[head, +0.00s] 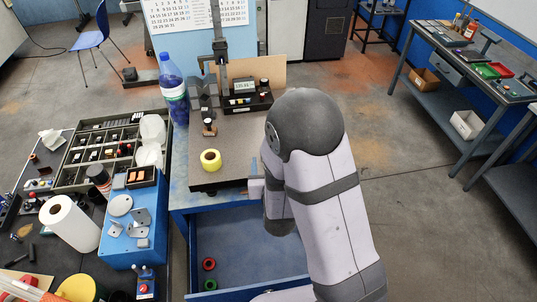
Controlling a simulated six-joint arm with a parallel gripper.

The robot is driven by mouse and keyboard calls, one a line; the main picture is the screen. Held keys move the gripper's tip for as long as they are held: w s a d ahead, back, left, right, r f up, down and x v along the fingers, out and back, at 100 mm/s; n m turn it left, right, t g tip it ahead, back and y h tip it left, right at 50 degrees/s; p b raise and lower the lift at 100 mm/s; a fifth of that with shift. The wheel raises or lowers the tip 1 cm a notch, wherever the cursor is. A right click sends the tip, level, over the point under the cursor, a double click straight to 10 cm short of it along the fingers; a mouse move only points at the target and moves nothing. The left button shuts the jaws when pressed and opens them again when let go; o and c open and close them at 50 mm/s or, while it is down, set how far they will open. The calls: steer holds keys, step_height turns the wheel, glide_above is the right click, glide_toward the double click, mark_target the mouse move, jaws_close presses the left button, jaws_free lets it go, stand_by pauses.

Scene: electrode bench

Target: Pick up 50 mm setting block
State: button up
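No mark reading 50 mm is legible, so I cannot tell which thing is the setting block. A yellow ring-shaped block (211,161) with a dark centre sits on the dark bench plate (232,150). A red ring (209,264) and a green ring (211,285) lie apart in the open blue drawer (240,245) below. My arm stands to the right of the bench plate and covers its right part. My gripper is hidden behind my arm, so its fingers and anything in them do not show.
A gauge stand (219,50) and a small display unit (243,88) stand behind the yellow ring. A blue-capped bottle (173,88) stands to their left. A blue box (135,222), paper roll (70,222) and sorting tray (107,152) crowd the left. The plate around the yellow ring is clear.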

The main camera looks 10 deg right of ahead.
steer(key=shift+b+x, duration=1.2)
steer(key=shift+b, duration=1.85)
steer(key=shift+w, duration=0.1)
steer(key=shift+w+p, duration=0.3)
steer(key=shift+p, duration=0.1)
steer(key=shift+x, duration=0.8)
steer(key=shift+f, duration=0.15)
steer(key=c, duration=1.5)
steer(key=shift+o, duration=0.2)
steer(key=shift+r, duration=0.3)
steer(key=shift+r+b, duration=0.3)
steer(key=shift+r, duration=4.55)
